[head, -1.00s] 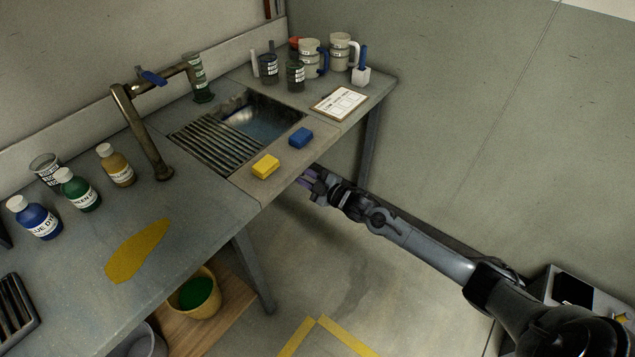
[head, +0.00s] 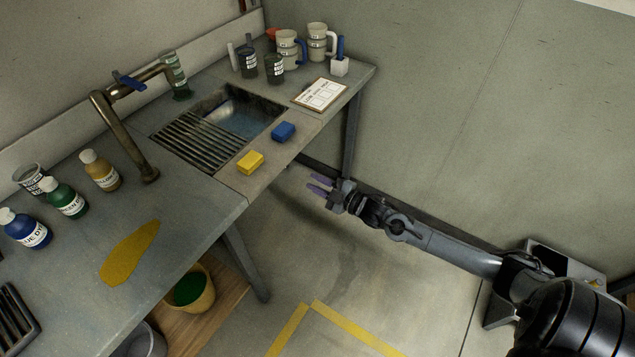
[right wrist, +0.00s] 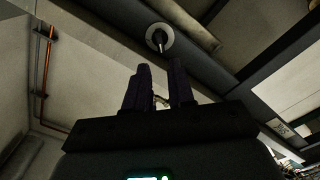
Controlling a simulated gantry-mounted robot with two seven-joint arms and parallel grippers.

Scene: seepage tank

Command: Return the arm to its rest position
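My right gripper (head: 318,184) is in the air in front of the bench, off its front edge and above the floor. Its two purple-grey fingers point toward the bench and hold nothing. In the right wrist view the fingers (right wrist: 160,90) stand apart with a gap between them, so the gripper is open. That view looks past the fingers at beams and a pipe. My right arm (head: 450,250) stretches in from the lower right. My left gripper is not in view.
The bench (head: 205,195) carries a sink (head: 245,120), a yellow sponge (head: 250,161), a blue sponge (head: 283,131), a clipboard (head: 320,94), several dye bottles, a brass tap and cups. A yellow bucket (head: 195,290) stands on the lower shelf. The floor (head: 345,275) below the arm is clear.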

